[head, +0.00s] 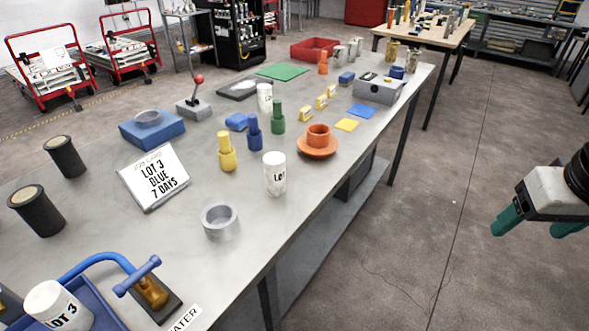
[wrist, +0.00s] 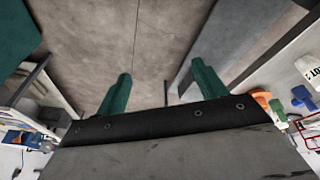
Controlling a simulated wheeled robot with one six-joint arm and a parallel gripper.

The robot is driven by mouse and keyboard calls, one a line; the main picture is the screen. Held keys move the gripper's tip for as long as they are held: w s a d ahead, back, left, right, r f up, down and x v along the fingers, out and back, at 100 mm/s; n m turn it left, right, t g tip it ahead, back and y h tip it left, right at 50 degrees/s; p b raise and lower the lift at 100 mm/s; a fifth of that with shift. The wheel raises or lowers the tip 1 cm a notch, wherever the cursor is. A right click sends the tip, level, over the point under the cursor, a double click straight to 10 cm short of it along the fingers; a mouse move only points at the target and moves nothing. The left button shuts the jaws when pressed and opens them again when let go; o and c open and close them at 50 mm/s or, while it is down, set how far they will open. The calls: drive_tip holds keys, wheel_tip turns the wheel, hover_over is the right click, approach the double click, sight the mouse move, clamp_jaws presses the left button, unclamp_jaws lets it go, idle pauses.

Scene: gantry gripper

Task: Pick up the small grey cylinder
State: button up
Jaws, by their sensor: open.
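A short grey hollow cylinder (head: 220,222) stands upright on the near part of the grey table (head: 330,178), open at the top. Small grey cylinders (head: 340,54) also stand at the far end beside a red tray; I cannot tell which one the task means. My gripper (head: 537,224) is at the right edge of the head view, off the table and above the floor. Its green fingers are apart and empty. In the wrist view my gripper (wrist: 162,84) has bare floor between its fingers, and no grey cylinder can be made out there.
A white cylinder (head: 274,173), a yellow peg (head: 227,152) and an orange cup on a saucer (head: 317,148) stand near the hollow cylinder. A lot sign (head: 155,177) is to its left, a blue-handled tool (head: 145,280) nearer. Floor right of the table is clear.

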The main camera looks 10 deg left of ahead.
sight(281, 175)
drive_tip(key=w+a+f+n+t+y, duration=0.2)
drive_tip(key=w+a+f+n, duration=0.1)
drive_tip(key=w+a, duration=0.5)
drive_tip(key=w+a+f+n+t+y, duration=0.1)
drive_tip(key=w+a+f+n+t, duration=0.15)
drive_tip(key=w+a, duration=0.6)
drive_tip(key=a+f+n+y, duration=0.1)
drive_tip(key=a+f+y, duration=0.1)
drive_tip(key=a, duration=0.5)
drive_tip(key=s+a+f+n+y, duration=0.1)
drive_tip(key=a+n+y, duration=0.1)
drive_tip(key=a+y, duration=0.2)
drive_tip(key=a+f+n+y, duration=0.2)
drive_tip(key=a, duration=0.9)
drive_tip(key=shift+s+f+g+y, duration=0.25)
drive_tip(key=shift+s+f+y, duration=0.1)
drive_tip(key=shift+s+y, duration=0.05)
drive_tip(key=x, duration=0.7)
drive_tip(key=shift+w+r, duration=0.2)
drive_tip(key=shift+c, duration=0.3)
drive_tip(key=c, duration=1.3)
